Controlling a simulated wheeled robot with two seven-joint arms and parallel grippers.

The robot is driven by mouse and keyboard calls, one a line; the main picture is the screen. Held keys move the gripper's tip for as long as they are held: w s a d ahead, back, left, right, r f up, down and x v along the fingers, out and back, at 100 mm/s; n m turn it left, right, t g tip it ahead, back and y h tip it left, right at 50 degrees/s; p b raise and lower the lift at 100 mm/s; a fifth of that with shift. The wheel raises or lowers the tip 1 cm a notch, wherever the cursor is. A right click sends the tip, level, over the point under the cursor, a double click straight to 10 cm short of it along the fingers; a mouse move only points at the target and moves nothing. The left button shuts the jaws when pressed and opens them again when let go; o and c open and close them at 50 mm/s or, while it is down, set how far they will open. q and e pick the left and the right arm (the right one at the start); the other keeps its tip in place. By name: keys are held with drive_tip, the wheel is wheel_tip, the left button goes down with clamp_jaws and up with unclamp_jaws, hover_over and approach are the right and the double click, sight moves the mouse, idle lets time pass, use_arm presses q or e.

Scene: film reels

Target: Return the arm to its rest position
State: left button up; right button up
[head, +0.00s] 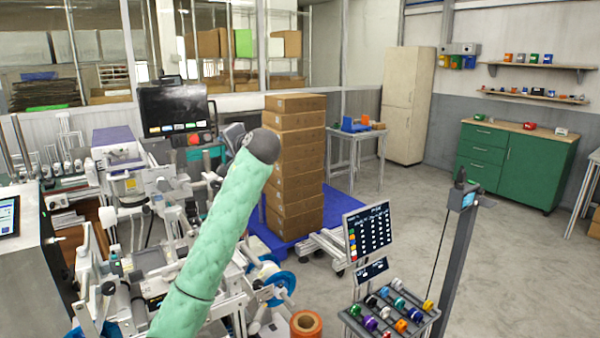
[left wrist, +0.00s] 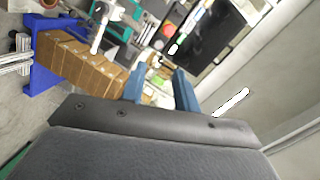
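My left arm (head: 218,225), in a mint-green padded sleeve, rises from the bottom of the head view to a dark grey joint at mid-height. The gripper fingers cannot be made out there; the dark joint and the machinery behind it hide them. In the left wrist view, my left gripper (left wrist: 160,90) shows two blue fingers standing apart with nothing held between them. That view is tilted, with boxes and machinery beyond the fingers. My right arm and gripper are not in view.
A tall stack of cardboard boxes (head: 297,185) stands on a blue pallet (head: 345,200) just right of the arm. A white machine (head: 130,170) with a dark monitor (head: 172,108) is behind it. A rack of coloured reels (head: 392,308) stands lower right. The floor (head: 480,240) farther right is clear.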

use_arm(q)
drive_tip(key=s+d+f+n+t+h, duration=0.1)
drive_tip(key=d+f+n+h, duration=0.3)
drive_tip(key=f+h, duration=0.9)
drive_tip(key=s+f+g+y, duration=0.1)
drive_tip(key=s+f, duration=0.4)
drive_tip(key=f, duration=0.7)
drive_tip(key=s+d+f+g, duration=0.15)
drive_tip(key=s+f, duration=0.35)
drive_tip(key=f, duration=0.7)
drive_tip(key=s+f+g+y, duration=0.15)
drive_tip(key=s+f, duration=0.35)
drive_tip(key=f, duration=0.7)
drive_tip(key=s+a+f+g, duration=0.2)
drive_tip(key=s+f+g, duration=0.3)
drive_tip(key=s+f, duration=1.7)
drive_tip(key=s+f+g, duration=0.1)
drive_tip(key=s+f, duration=0.4)
drive_tip(key=s, duration=0.6)
drive_tip(key=s+f+g, duration=0.2)
drive_tip(key=s+f, duration=0.4)
drive_tip(key=s, duration=0.6)
drive_tip(key=shift+f, duration=0.25)
drive_tip(key=shift+c, duration=0.4)
